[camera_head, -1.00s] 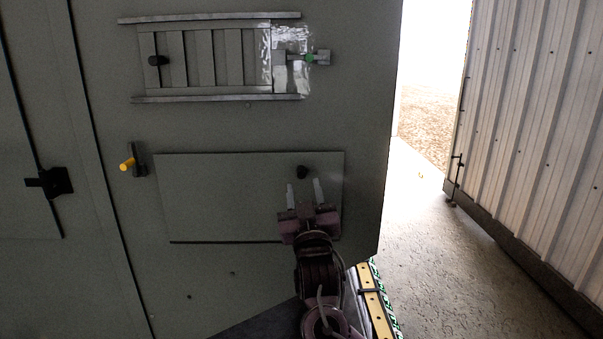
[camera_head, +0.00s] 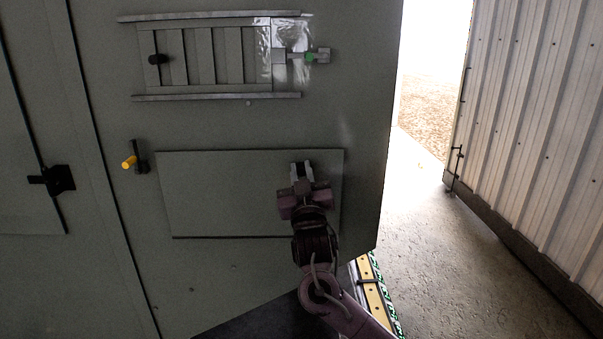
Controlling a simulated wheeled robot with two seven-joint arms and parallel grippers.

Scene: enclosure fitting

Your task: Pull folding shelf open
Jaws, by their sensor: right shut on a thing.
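The folding shelf (camera_head: 225,195) is a flat grey-green panel, lying up against the enclosure wall below the slatted vent. Its dark knob near the upper right is hidden behind my right gripper (camera_head: 301,168). The right gripper is at the knob, its two pale fingertips shut on it. My left gripper is not in view.
A sliding slatted vent panel (camera_head: 205,57) between two rails is above the shelf, with a green-tipped latch (camera_head: 318,55) at its right. A yellow-tipped handle (camera_head: 130,162) is left of the shelf. A corrugated wall (camera_head: 530,130) stands at right, with open floor (camera_head: 430,235) between.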

